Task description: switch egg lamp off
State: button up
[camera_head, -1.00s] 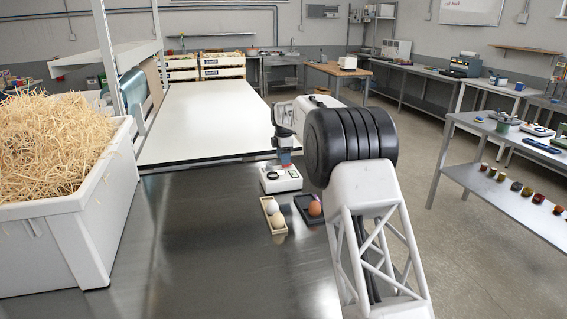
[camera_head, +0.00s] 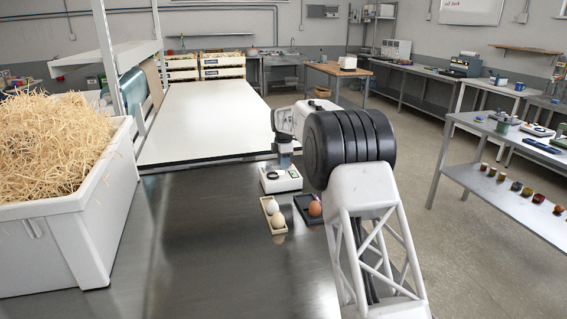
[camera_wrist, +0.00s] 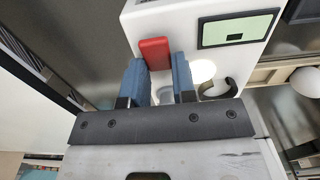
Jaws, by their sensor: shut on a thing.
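The egg lamp (camera_head: 281,180) is a small white box with a dark round ring on top, standing on the steel bench. In the head view my gripper (camera_head: 284,161) is low over the lamp, partly hidden by my arm.
A light tray (camera_head: 267,207) with a white and a beige egg stands in front of the lamp. A dark tray (camera_head: 300,204) with a brown egg (camera_head: 315,208) is beside it. A straw-filled bin (camera_head: 75,240) stands left. The bench between is clear.

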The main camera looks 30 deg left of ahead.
jog(key=shift+g+y, duration=0.4)
jog(key=shift+d, duration=0.1)
jog(key=o, duration=0.9)
jog(key=shift+w, duration=0.1)
jog(key=shift+r, duration=0.1)
jog(key=shift+w+d+r, duration=0.15)
jog(key=shift+r, duration=1.8)
jog(key=shift+w+d+r, duration=0.15)
jog(key=shift+r, duration=1.75)
